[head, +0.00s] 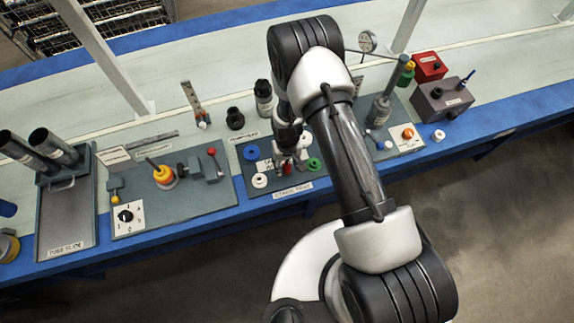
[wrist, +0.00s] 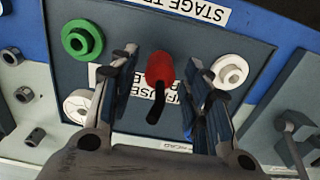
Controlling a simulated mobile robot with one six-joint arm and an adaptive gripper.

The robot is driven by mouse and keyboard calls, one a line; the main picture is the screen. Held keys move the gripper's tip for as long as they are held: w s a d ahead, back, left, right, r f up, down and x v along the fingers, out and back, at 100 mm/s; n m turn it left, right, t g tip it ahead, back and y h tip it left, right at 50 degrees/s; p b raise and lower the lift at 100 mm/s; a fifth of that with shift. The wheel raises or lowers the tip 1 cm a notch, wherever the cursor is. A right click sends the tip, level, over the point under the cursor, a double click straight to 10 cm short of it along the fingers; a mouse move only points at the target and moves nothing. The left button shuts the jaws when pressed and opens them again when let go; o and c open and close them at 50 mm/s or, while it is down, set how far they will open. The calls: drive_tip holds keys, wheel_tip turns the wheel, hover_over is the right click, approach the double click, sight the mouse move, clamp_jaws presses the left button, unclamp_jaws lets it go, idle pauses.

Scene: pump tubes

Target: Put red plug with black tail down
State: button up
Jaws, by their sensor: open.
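The red plug with the black tail (wrist: 160,68) sits on or just above the dark stage tray (wrist: 185,28), between my gripper's fingers. Its black tail points toward the wrist camera. My gripper (wrist: 161,60) is open, one finger on each side of the plug, with visible gaps between fingers and plug. In the head view my gripper (head: 289,168) is low over the stage tray, and my arm hides part of the tray. I cannot tell whether the plug's base fully touches the tray.
On the tray, a green ring (wrist: 82,40) and a white ring (wrist: 229,72) flank my gripper, and another white ring (wrist: 78,105) lies close to one finger. A blue ring (head: 251,152) is at the tray's far left. A grey fixture board (head: 205,200) stands to the left.

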wheel_tip(320, 180, up, 11)
drive_tip(key=p, duration=0.2)
drive_tip(key=shift+f, duration=0.2)
wheel_tip(320, 180, up, 13)
drive_tip(key=t, duration=0.1)
hover_over(287, 164)
drive_tip(key=w+d, duration=0.2)
drive_tip(key=s+d+r+m+t, duration=0.15)
drive_tip(key=d+r, duration=0.25)
drive_tip(key=r, duration=0.9)
drive_tip(key=s+d+r+m+t, duration=0.1)
drive_tip(key=s+d+r, duration=0.2)
drive_tip(key=s+r, duration=0.5)
drive_tip(key=s+d+r+t, duration=0.1)
drive_tip(key=s+d+r, duration=0.2)
drive_tip(key=s+r, duration=0.5)
drive_tip(key=s, duration=0.4)
drive_tip(key=shift+s+d+r+m, duration=0.2)
drive_tip(key=shift+s+d+m, duration=0.1)
drive_tip(key=shift+d+m, duration=0.1)
